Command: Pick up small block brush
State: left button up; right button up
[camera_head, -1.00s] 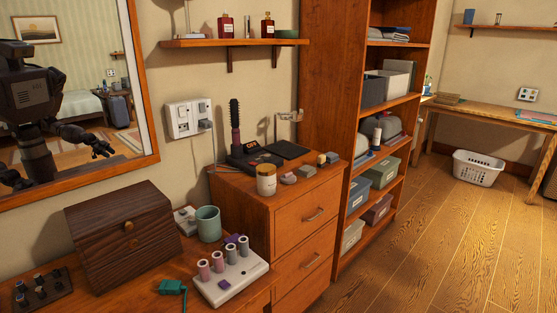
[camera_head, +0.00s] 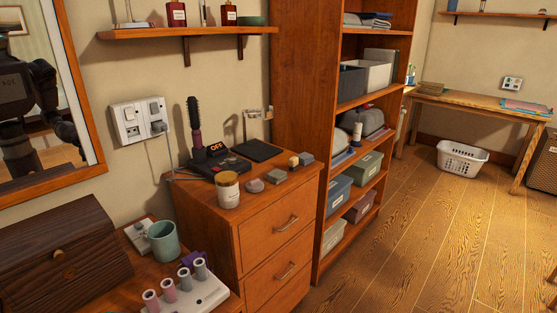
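Several small block-like things lie along the front right of the wooden drawer cabinet's top (camera_head: 232,217). From left to right they are a rounded grey piece (camera_head: 255,186), a flat grey-green block (camera_head: 276,176), a small tan block (camera_head: 293,161) and a grey block (camera_head: 306,159) close beside it. The small block brush looks to be among them, but bristles are too small to make out and I cannot tell which it is. Neither of my grippers is directly in view. Part of my dark body shows reflected in the mirror (camera_head: 85,110) at the left.
A candle jar (camera_head: 228,190), an upright round hairbrush (camera_head: 195,130) on a dark base and a black pad (camera_head: 258,150) share the cabinet top. A mug (camera_head: 163,242) and wooden box (camera_head: 60,255) stand lower left. Shelves (camera_head: 338,180) rise right; floor (camera_head: 430,240) is clear.

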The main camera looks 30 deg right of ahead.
aim_at(294, 161)
jog(key=i+l+u, duration=0.15)
jog(key=l, duration=0.4)
jog(key=i+l+u, duration=0.2)
jog(key=l, duration=0.4)
jog(key=l+u, duration=0.15)
jog(key=l, duration=0.4)
jog(key=l+u, duration=0.1)
jog(key=l, duration=1.65)
jog(key=i, duration=0.05)
